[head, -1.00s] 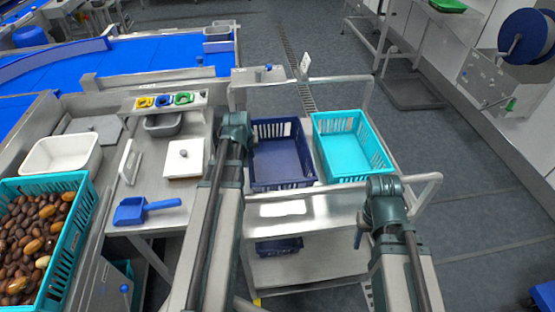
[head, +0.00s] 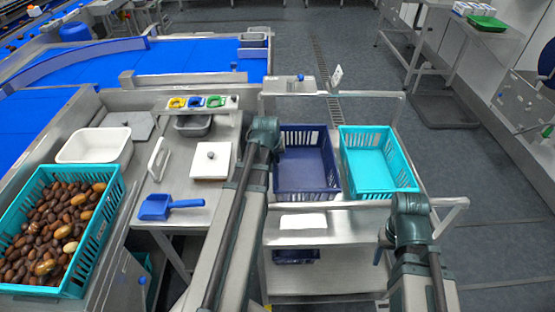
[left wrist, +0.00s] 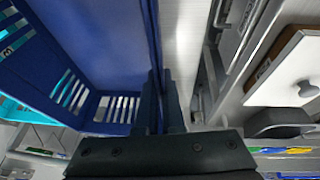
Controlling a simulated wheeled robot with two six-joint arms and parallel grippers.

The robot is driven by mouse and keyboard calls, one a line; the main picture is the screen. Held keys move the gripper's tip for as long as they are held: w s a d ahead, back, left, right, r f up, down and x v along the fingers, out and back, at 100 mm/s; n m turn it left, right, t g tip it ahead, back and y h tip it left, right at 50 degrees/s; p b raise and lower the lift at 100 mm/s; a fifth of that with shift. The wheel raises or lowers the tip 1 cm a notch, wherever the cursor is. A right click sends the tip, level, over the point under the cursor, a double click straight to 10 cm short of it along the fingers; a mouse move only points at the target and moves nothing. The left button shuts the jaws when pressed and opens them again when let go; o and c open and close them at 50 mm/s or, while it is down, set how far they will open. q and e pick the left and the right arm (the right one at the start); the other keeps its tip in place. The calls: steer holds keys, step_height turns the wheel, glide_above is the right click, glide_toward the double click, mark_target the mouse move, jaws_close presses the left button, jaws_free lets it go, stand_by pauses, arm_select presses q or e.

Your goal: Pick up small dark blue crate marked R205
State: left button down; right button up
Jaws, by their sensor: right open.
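A dark blue crate (head: 305,190) with slotted walls stands empty on the steel trolley top. My left gripper (head: 266,150) is at its left wall. In the left wrist view the two dark fingers (left wrist: 160,85) are close together with the thin crate wall (left wrist: 150,35) between them. A smaller-looking dark blue crate (head: 296,257) sits on the trolley's lower shelf, partly hidden by the top. I cannot read R205 on either crate. My right gripper (head: 383,245) is open and empty, in front of the trolley's right end, mostly hidden by its wrist.
A turquoise crate (head: 379,192) stands just right of the dark blue one. The trolley's rail (head: 452,215) is at its right end.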

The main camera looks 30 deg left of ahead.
arm_select(q)
step_height(320, 180, up, 9)
steer(key=p, duration=0.8)
steer(key=shift+f, duration=0.1)
